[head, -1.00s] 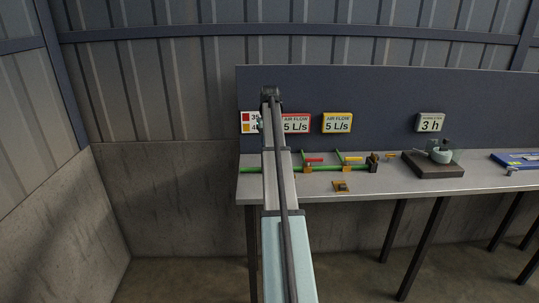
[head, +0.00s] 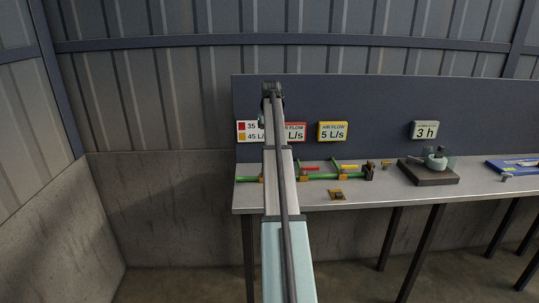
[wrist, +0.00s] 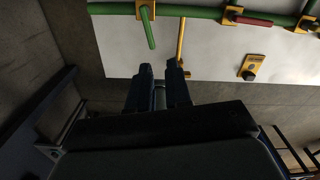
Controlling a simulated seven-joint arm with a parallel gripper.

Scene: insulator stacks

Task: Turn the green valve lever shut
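In the wrist view, the green valve lever (wrist: 150,30) hangs from a yellow fitting (wrist: 145,7) on a green pipe (wrist: 205,12) and points toward my gripper. My gripper (wrist: 161,78) has its two dark fingers apart with nothing between them. The lever's tip is beyond the fingertips and a little above them in the picture, not touching. A thin yellow rod (wrist: 181,42) reaches down close to the right finger; I cannot tell whether they touch. In the head view my arm hides the green lever and most of the gripper; the green pipe (head: 247,179) shows left of the arm.
A red lever (wrist: 252,20) lies along the pipe to the right. A small yellow block (wrist: 252,67) sits on the bench (head: 390,188). Air flow signs (head: 332,131) hang on the blue back panel. A dark stand (head: 429,171) is farther right. Left of the bench is free floor.

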